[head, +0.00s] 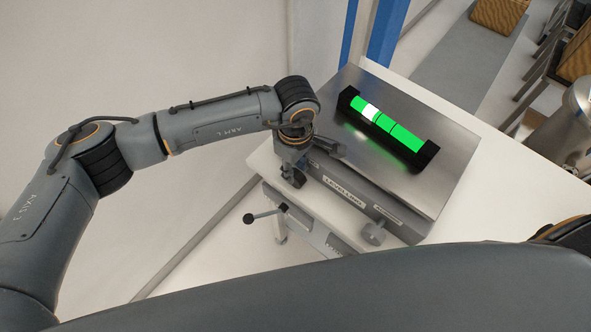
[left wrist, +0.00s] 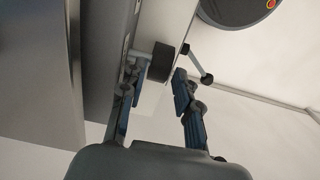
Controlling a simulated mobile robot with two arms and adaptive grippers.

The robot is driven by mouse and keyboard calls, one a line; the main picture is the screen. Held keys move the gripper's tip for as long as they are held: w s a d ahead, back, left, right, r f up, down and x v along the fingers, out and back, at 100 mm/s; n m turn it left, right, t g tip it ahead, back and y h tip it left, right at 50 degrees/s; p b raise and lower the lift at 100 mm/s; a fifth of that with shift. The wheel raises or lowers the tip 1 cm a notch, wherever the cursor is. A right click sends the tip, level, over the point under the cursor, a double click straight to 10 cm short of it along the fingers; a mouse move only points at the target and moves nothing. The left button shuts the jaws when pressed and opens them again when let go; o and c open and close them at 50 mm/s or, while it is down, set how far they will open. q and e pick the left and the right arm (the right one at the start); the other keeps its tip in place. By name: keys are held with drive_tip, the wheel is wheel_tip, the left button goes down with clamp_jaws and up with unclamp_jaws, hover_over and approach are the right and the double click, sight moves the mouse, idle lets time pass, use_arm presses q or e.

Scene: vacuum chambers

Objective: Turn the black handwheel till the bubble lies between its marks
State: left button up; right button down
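The level vial (head: 405,138) is a green tube in a black holder on a steel plate (head: 440,110). Its white bubble (head: 371,111) lies towards the upper-left end, beside the dark marks rather than centred between them. The black handwheel (left wrist: 160,62) shows in the left wrist view on a short shaft from the side of the levelling unit. My left gripper (left wrist: 156,80) is open, its two blue-grey fingers apart with the handwheel just beyond their tips. In the head view, the left gripper (head: 296,157) is at the plate's left edge and largely hides the handwheel. My right gripper is out of view.
A crank lever (head: 265,215) with black ball ends sticks out below the handwheel; it also shows in the left wrist view (left wrist: 197,64). A grey knob (head: 374,233) sits at the unit's front. The white table (head: 465,170) is clear right of the plate.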

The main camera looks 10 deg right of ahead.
sight(295, 173)
use_arm(q)
drive_tip(key=shift+f, duration=1.9)
clamp_jaws()
drive_tip(key=g+h+b, duration=0.1)
drive_tip(key=b, duration=0.3)
drive_tip(key=g+h+b, duration=0.1)
drive_tip(key=g+b, duration=0.1)
drive_tip(key=b, duration=0.3)
drive_tip(key=g+h+b, duration=0.1)
drive_tip(key=b, duration=0.3)
drive_tip(key=shift+w+a+f+g+h+b, duration=0.15)
drive_tip(key=shift+w+f+g+h+b, duration=0.15)
drive_tip(key=shift+f+g+h+b, duration=0.1)
drive_tip(key=shift+r+g+h+b, duration=0.3)
drive_tip(key=shift+g+b, duration=0.1)
drive_tip(key=shift+b, duration=0.25)
drive_tip(key=shift+r, duration=0.1)
